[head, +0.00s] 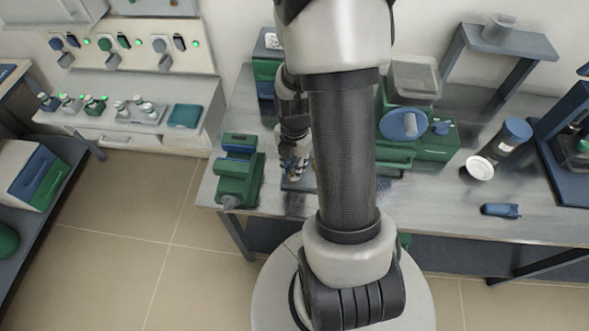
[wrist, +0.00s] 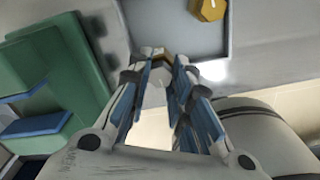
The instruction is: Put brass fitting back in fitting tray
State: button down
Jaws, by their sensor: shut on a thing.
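My gripper (wrist: 161,66) points at the fitting tray, and its fingers are shut on a brass fitting (wrist: 160,53). Only a small part of that fitting shows between the fingertips. The grey fitting tray (wrist: 180,38) lies just beyond the fingertips in the wrist view. I cannot tell whether the held fitting touches it. Another brass piece (wrist: 208,9) sits in the tray at the top of the view. In the head view my gripper (head: 296,167) is low over the workbench, left of my arm, which hides part of the bench.
A green and blue vise (head: 236,172) stands on the workbench (head: 440,205) left of my gripper; it also shows in the wrist view (wrist: 75,60). A green machine (head: 432,143) is to the right of my arm.

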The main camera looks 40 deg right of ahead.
notch_tip(320, 180, down, 2)
jog(key=shift+r, duration=0.1)
jog(key=c, duration=1.9)
grip_release()
jog(key=shift+f+b, duration=0.25)
jog(key=shift+b, duration=0.05)
jog(key=o, duration=0.5)
jog(key=shift+r, duration=0.1)
jog(key=shift+c, duration=0.2)
